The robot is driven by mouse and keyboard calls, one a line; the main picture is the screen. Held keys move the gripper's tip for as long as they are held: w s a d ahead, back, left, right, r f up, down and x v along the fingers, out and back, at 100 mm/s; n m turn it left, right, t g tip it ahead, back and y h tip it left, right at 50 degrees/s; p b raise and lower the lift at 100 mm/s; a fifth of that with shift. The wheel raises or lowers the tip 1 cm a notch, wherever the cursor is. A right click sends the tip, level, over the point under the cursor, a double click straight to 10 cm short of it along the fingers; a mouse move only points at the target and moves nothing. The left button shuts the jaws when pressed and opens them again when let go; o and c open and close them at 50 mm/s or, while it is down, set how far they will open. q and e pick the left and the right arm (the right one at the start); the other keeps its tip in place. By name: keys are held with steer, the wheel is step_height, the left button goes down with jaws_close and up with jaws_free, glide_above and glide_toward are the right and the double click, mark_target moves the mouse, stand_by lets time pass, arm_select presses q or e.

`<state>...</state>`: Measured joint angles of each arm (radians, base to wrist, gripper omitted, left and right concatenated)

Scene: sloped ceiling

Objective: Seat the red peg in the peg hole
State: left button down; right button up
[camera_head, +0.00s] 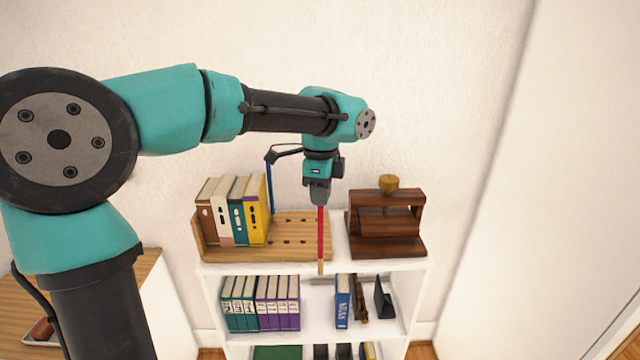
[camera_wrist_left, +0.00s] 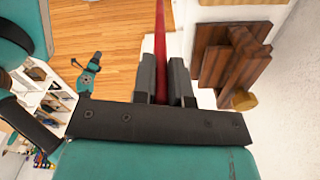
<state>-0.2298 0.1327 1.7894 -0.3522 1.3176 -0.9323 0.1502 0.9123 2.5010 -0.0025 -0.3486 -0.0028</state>
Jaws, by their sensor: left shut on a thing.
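My left gripper (camera_head: 320,200) is shut on the upper part of the red peg (camera_head: 320,232). The peg hangs upright, with a tan lower end, in front of the right end of the tan slotted rack (camera_head: 300,254). The rack has several dark holes in its bare right part. I cannot tell which one is the peg hole. A blue peg (camera_head: 269,188) stands upright beside the books. In the left wrist view the red peg (camera_wrist_left: 160,62) runs between the two fingers (camera_wrist_left: 165,85).
Several books (camera_head: 236,210) stand at the rack's left. A dark wooden stand (camera_head: 387,246) with a brass-coloured knob (camera_head: 388,184) is close to the peg's right. The white shelf (camera_head: 415,264) holds more books below. The wall is behind.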

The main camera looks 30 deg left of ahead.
arm_select(q)
steer(key=shift+s+d, duration=0.3)
steer(key=shift+s, duration=0.2)
steer(key=w+a+r+n, duration=0.1)
steer(key=w+a+n, duration=0.1)
steer(key=a, duration=0.8)
steer(key=w+a+r+n, duration=0.2)
steer(key=w+a, duration=0.1)
steer(key=a, duration=0.8)
steer(key=shift+w+r+n, duration=0.2)
steer(key=shift+w+n, duration=0.1)
steer(key=shift+w, duration=0.05)
steer(key=shift+f, duration=0.1)
steer(key=shift+f, duration=2.15)
